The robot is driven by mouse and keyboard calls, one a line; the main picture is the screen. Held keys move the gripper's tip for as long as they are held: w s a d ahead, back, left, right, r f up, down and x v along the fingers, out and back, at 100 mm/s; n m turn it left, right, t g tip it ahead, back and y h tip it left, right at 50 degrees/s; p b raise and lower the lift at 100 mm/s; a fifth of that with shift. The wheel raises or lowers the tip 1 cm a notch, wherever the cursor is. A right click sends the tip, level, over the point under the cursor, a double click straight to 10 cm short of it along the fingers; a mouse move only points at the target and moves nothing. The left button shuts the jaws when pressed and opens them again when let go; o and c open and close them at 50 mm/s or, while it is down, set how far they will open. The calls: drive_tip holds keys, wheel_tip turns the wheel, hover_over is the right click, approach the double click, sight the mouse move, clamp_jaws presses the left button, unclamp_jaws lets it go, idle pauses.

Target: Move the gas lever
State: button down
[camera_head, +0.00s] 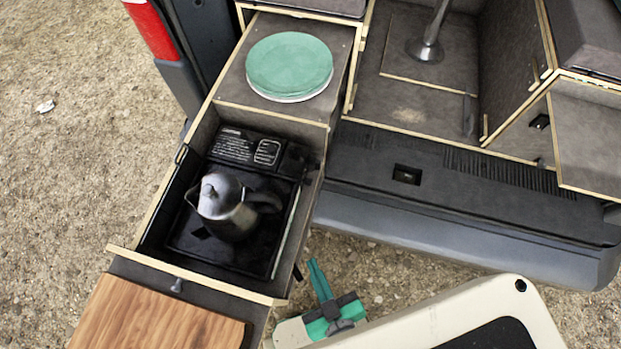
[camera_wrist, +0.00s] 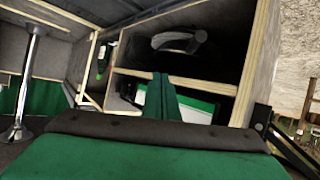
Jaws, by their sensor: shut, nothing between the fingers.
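My gripper (camera_head: 315,268) shows in the head view below the drawer's right side, with its green fingers together. In the wrist view the closed fingers (camera_wrist: 163,95) point forward into the picture and hold nothing. I cannot make out the gas lever for certain in either view. The black camping stove (camera_head: 265,178) sits in the open drawer, left of and above my gripper in the head view. A metal kettle (camera_head: 226,205) stands on the stove and hides part of its top.
Green plates (camera_head: 290,66) lie behind the drawer. A wooden board (camera_head: 155,312) is at its front end. The van's bumper (camera_head: 470,240) and open cabinets are to the right. In the wrist view a metal table leg (camera_wrist: 26,85) stands at left.

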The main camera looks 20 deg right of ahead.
drive_tip(key=w+d+f+n+g, duration=0.3)
drive_tip(key=d+f+n+g, duration=0.15)
drive_tip(key=d, duration=0.65)
drive_tip(key=w+d+r+n+g, duration=0.2)
drive_tip(key=w+d+n+g, duration=0.1)
drive_tip(key=w+d, duration=0.3)
drive_tip(key=w+a+r+n+g, duration=0.2)
drive_tip(key=w+a+r+n, duration=0.2)
drive_tip(key=r, duration=0.5)
drive_tip(key=w+a+r+n+g, duration=0.3)
drive_tip(key=w+a+r+n, duration=0.2)
drive_tip(key=r, duration=0.4)
drive_tip(key=w+a, duration=0.1)
drive_tip(key=w, duration=0.1)
drive_tip(key=shift+w+a+r+g+y, duration=0.15)
drive_tip(key=shift+w+r+g+y, duration=0.15)
drive_tip(key=shift+w+r+g, duration=0.1)
drive_tip(key=shift+f, duration=0.1)
